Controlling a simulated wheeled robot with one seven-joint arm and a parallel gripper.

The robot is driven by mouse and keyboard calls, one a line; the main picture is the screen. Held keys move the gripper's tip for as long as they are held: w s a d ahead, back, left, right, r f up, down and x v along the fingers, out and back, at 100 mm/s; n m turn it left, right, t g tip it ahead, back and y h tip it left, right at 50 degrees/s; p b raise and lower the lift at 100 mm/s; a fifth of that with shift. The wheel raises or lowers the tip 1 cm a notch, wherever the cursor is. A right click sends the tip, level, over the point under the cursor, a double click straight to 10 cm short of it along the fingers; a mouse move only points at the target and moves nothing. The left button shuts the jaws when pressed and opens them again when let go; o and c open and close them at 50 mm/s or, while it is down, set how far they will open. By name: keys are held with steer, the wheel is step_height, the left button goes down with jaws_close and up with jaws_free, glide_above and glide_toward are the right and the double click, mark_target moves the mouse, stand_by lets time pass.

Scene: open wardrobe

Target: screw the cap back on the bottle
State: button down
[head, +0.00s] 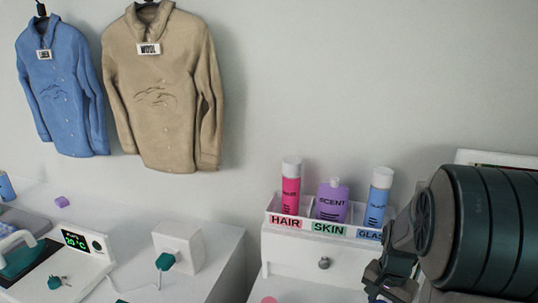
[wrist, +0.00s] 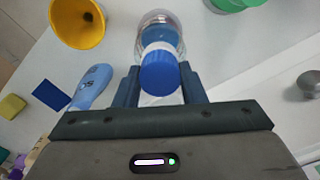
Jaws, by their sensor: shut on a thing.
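My gripper (wrist: 160,88) is shut on a blue cap (wrist: 160,73), which sits between its two fingers in the wrist view. A clear bottle (wrist: 158,20) with blue contents stands directly behind the cap, in line with it. A white ring shows at the cap's far edge. I cannot tell whether the cap is seated on the neck or only held over it. In the head view my gripper (head: 388,284) is at the lower right, partly cut off by the frame's edge, and the cap and bottle cannot be made out.
A yellow funnel-like cup (wrist: 78,22), a light blue bottle (wrist: 92,85) and a green round item (wrist: 232,4) lie around the clear bottle. A rack (head: 320,228) holds pink, purple and blue bottles. A drawer knob (head: 324,263) sits below it.

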steer(key=m+p, duration=0.2)
steer(key=m, duration=0.3)
steer(key=shift+r+m, duration=0.1)
steer(key=shift+m, duration=0.2)
steer(key=m+p, duration=0.2)
steer(key=m, duration=0.2)
steer(key=shift+m+p, duration=0.3)
steer(key=shift+m, duration=0.6)
steer(key=c, duration=0.6)
jaws_free()
step_height(320, 180, up, 8)
steer(key=p, duration=0.7)
steer(key=shift+p, duration=0.4)
